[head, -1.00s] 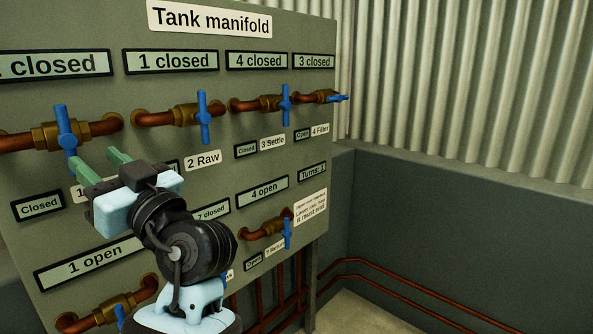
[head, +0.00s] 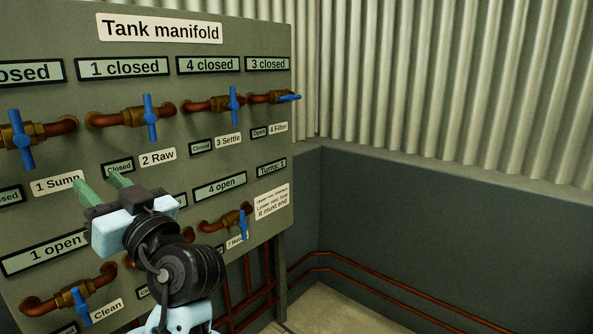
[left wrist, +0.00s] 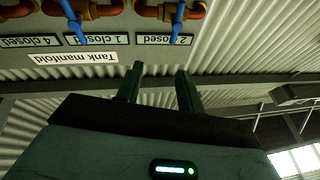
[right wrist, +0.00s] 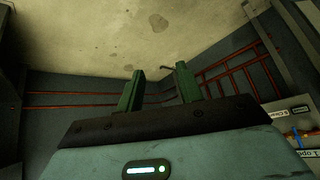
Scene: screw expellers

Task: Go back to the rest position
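My left gripper (head: 98,187) is in front of the tank manifold panel (head: 262,230), below the row of upper valves. Its two green fingers are apart with nothing between them, as the left wrist view (left wrist: 158,85) also shows. That view shows the panel's top upside down. My right gripper is outside the head view. In the right wrist view its green fingers (right wrist: 160,90) are apart and empty, with floor and a dark wall beyond. The left arm hides part of the panel's lower middle.
The panel carries blue-handled valves, such as the Raw valve (head: 151,118), the Settle valve (head: 234,105) and the Clean valve (head: 80,306). Red pipes (head: 370,283) run along the low dark wall (head: 440,230). The floor (head: 335,318) at the panel's right looks clear.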

